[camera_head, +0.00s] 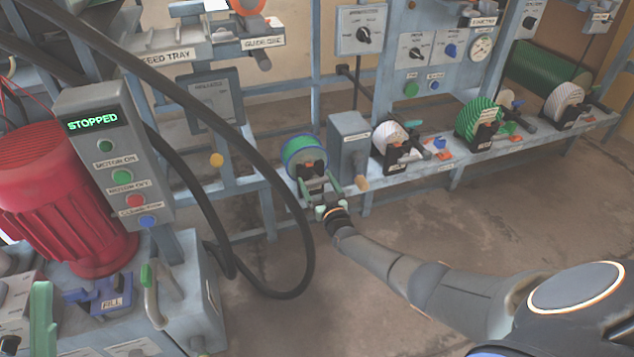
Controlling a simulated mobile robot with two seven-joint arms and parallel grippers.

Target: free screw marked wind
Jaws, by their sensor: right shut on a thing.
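My right gripper (322,197) reaches up from the lower right to the front of a small dark stand carrying a green and blue roll (304,153). Its fingers are shut on a small part at the front of that stand. The held part is mostly hidden by the fingers, and I cannot read a "wind" mark on it. A small pale label shows on the stand just above the fingers. My left gripper is not in view.
A grey box (349,146) stands close right of the gripper, then white (391,137) and green striped (477,121) rolls along the shelf. A thick black hose (309,255) loops left of the gripper. A panel reading STOPPED (92,121) stands left. Open floor lies below.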

